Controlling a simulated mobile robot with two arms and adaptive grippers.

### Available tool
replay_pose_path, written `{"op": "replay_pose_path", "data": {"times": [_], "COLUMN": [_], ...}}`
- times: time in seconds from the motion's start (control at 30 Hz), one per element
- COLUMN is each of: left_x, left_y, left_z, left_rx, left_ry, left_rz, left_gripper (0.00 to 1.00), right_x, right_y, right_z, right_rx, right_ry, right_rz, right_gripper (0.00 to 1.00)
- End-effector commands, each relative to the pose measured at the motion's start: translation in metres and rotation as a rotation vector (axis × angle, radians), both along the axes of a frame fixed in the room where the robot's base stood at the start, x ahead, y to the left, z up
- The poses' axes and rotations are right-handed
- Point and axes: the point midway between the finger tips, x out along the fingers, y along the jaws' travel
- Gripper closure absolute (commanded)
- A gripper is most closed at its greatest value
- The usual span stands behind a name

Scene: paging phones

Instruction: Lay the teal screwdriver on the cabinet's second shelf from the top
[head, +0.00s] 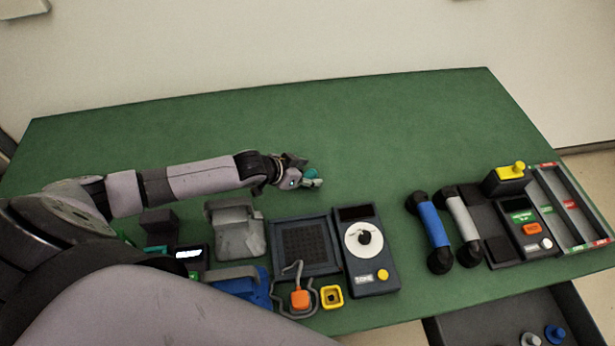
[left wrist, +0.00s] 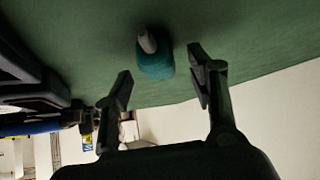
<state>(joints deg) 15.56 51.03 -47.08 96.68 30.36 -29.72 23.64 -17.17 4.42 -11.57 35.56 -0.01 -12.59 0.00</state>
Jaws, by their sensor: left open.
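The teal screwdriver (left wrist: 153,66) is seen nearly end-on in the left wrist view, with a grey part at its end. It lies in the gap between the two fingers of my left gripper (left wrist: 160,62). The fingers are apart, and I see no clear contact with it. In the head view my left gripper (head: 301,170) is low over the middle of the green table, and the teal screwdriver (head: 313,178) shows at its tips, partly hidden. I do not make out the cabinet or its shelves. My right gripper is not in view.
The green table (head: 400,130) is clear behind the gripper. In front stand a grey holder (head: 236,230), a dark square tray (head: 305,243) and a dial phone (head: 367,250). Blue (head: 434,232) and grey (head: 463,220) handsets lie at right. A dark bin (head: 490,320) is below the front edge.

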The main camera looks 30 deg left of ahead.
Motion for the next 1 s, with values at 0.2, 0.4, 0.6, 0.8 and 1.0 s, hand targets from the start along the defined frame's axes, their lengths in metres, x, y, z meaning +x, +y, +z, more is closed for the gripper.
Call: {"op": "replay_pose_path", "data": {"times": [0.2, 0.4, 0.6, 0.8, 1.0], "left_x": [-0.0003, -0.0003, -0.0003, -0.0004, -0.0001], "left_y": [0.0002, 0.0003, 0.0003, 0.0004, 0.0004], "left_z": [0.0001, 0.0001, 0.0001, 0.0002, 0.0006], "left_rx": [0.000, 0.000, 0.000, 0.000, 0.000], "left_ry": [0.000, 0.001, 0.001, 0.000, 0.000], "left_rz": [0.000, 0.000, 0.000, 0.000, 0.000], "left_gripper": [0.60, 0.73, 0.86, 1.00, 1.00], "right_x": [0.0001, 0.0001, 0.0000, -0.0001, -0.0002], "right_y": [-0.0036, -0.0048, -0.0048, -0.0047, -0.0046], "right_z": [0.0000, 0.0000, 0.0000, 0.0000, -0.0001], "right_rx": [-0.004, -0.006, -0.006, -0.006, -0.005], "right_ry": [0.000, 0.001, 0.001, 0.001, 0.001], "right_rz": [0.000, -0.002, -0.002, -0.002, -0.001], "right_gripper": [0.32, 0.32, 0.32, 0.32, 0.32]}}
